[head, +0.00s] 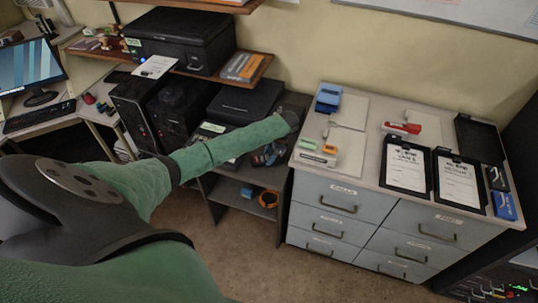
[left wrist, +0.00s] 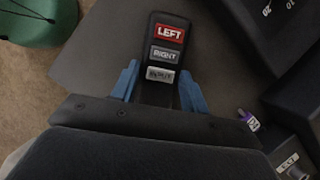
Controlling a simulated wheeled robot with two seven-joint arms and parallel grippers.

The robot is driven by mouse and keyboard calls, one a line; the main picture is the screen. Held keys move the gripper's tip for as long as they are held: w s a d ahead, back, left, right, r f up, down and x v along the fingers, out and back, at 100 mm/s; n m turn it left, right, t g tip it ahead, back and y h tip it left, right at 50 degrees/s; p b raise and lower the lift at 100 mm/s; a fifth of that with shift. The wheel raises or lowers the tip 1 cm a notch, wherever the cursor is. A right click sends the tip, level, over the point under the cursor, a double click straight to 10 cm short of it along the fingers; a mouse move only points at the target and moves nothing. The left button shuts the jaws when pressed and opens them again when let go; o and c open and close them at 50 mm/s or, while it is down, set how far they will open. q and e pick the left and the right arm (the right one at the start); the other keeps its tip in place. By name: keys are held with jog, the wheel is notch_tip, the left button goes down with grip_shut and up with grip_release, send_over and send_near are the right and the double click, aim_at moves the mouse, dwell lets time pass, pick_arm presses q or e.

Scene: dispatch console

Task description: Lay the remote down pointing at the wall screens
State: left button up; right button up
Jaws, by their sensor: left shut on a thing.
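The remote (left wrist: 163,42) is a dark slab with a red LEFT key, a grey RIGHT key and a pale lower key. In the left wrist view it lies between the two blue fingers of my left gripper (left wrist: 160,85), which is shut on it. In the head view my green left arm reaches right, to the dark shelf unit beside the drawer cabinet. The left gripper (head: 268,154) shows small there, and the remote is too small to make out. The wall screens are not clearly in view. My right gripper is not in view.
A grey drawer cabinet (head: 345,198) at right carries clipboards (head: 405,168), a red stapler-like thing (head: 403,128) and a blue box (head: 328,98). A printer (head: 180,40) stands on a wooden shelf at the back. A monitor (head: 30,65) stands at far left. Carpet lies in front.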

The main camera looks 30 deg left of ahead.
pick_arm(q)
jog(key=o, duration=1)
jog(key=shift+o, duration=0.2)
jog(key=shift+w+d+r+b, duration=0.1)
jog(key=shift+w+r+b, duration=0.05)
jog(key=shift+r+b, duration=0.25)
jog(key=b+v, duration=0.3)
jog(key=v, duration=0.2)
jog(key=shift+w+d+r, duration=0.1)
jog(key=shift+r, duration=0.15)
jog(key=v, duration=0.5)
jog(key=shift+r+b, duration=0.35)
jog(key=shift+r, duration=0.05)
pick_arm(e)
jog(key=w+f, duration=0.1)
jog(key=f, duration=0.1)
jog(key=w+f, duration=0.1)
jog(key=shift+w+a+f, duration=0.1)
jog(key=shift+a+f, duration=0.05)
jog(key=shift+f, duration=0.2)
